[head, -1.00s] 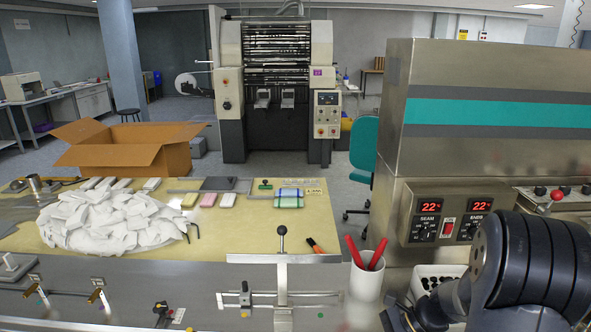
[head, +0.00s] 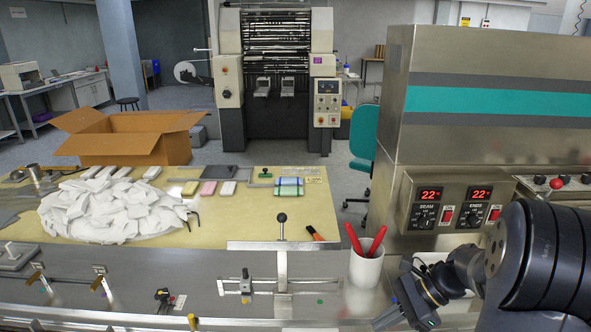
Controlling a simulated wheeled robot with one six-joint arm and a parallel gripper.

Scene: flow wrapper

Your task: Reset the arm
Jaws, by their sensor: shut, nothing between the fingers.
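My arm comes in at the lower right of the head view. My gripper (head: 402,314) is shut and empty. It is low in front of the machine's control panel, over the right end of the steel bench front. Its fingertips are small and dark, and part of it is hidden by its own body. A white cup (head: 367,268) with red-handled tools stands just left of and behind the gripper, apart from it in the picture.
A steel wrapper housing (head: 490,60) with a heater control panel (head: 455,208) stands behind my arm. A white container (head: 432,258) is partly hidden by my wrist. A lever with a black knob (head: 282,218) rises left of the cup. White packets (head: 115,208) are heaped at left.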

